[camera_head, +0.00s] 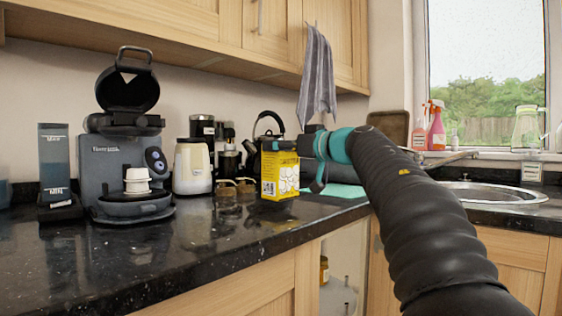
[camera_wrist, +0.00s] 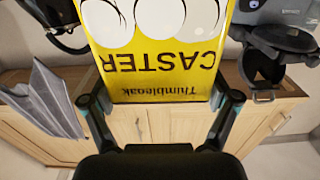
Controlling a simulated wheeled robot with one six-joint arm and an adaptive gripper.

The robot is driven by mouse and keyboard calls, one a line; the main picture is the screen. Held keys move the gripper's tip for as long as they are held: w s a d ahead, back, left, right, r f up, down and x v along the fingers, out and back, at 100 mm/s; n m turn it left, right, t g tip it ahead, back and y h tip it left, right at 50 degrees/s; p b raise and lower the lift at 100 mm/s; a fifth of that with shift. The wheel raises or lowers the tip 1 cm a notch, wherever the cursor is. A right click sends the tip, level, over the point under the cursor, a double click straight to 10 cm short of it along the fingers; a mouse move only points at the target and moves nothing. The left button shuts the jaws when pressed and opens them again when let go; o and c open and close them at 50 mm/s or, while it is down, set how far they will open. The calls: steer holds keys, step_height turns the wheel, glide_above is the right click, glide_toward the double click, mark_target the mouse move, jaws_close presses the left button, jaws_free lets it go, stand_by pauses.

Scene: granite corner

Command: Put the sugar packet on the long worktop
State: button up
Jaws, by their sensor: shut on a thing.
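The sugar packet (camera_head: 280,177) is a yellow box with white shapes on its front. It is upright over the long dark granite worktop (camera_head: 215,245), near its front edge, at the middle of the head view. I cannot tell whether its base touches the stone. My gripper (camera_head: 299,158) reaches in from the right and is shut on the packet. In the wrist view the packet (camera_wrist: 158,60) fills the top middle, its lettering "CASTER" upside down, with a finger of my gripper (camera_wrist: 162,103) against each side. The packet hides part of the worktop behind it.
A grey coffee machine (camera_head: 125,165), a cream canister (camera_head: 192,167), small brown jars (camera_head: 236,188) and a black kettle (camera_head: 266,135) stand behind and left of the packet. A striped towel (camera_head: 317,75) hangs above. A sink (camera_head: 490,193) is at right. The front left worktop is clear.

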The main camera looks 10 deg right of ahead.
step_height(320, 180, down, 2)
steer(key=shift+f+b, duration=0.1)
steer(key=shift+b, duration=0.4)
steer(key=o, duration=1.6)
steer(key=shift+f, duration=0.15)
steer(key=shift+s+r, duration=0.1)
steer(key=shift+r, duration=0.1)
steer(key=p+v, duration=0.1)
steer(key=v, duration=1.1)
